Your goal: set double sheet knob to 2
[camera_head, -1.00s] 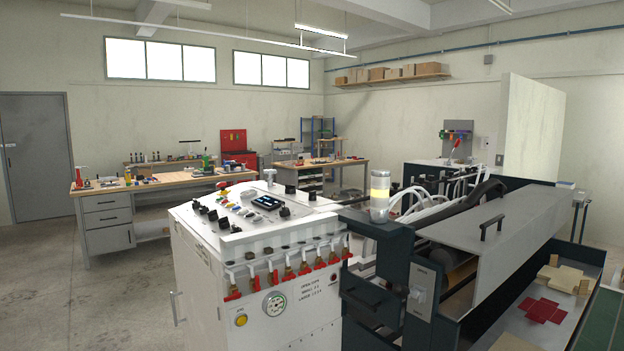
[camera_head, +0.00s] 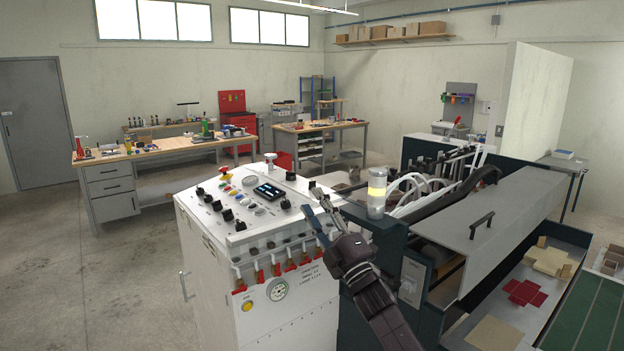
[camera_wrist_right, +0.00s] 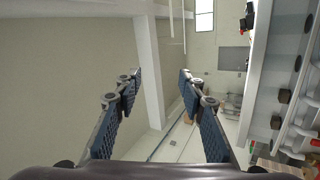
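The white machine cabinet (camera_head: 250,265) has a sloped control panel (camera_head: 246,222) with several black knobs, coloured buttons and a small display (camera_head: 268,191). Black knobs include one at the front of the panel (camera_head: 240,225) and one right of the display (camera_head: 286,205). The labels are too small to read, so I cannot tell which is the double sheet knob or its setting. My right gripper (camera_head: 317,208) is at the panel's right end, open and empty; its spread fingers show in the right wrist view (camera_wrist_right: 158,88), with black knobs (camera_wrist_right: 283,96) to their right. My left gripper is out of view.
A signal lamp (camera_head: 376,190) stands just right of my right gripper. Red-handled valves (camera_head: 275,267) and a gauge (camera_head: 277,290) line the cabinet front. The grey machine cover (camera_head: 480,225) is to the right. Open floor (camera_head: 110,280) lies to the left.

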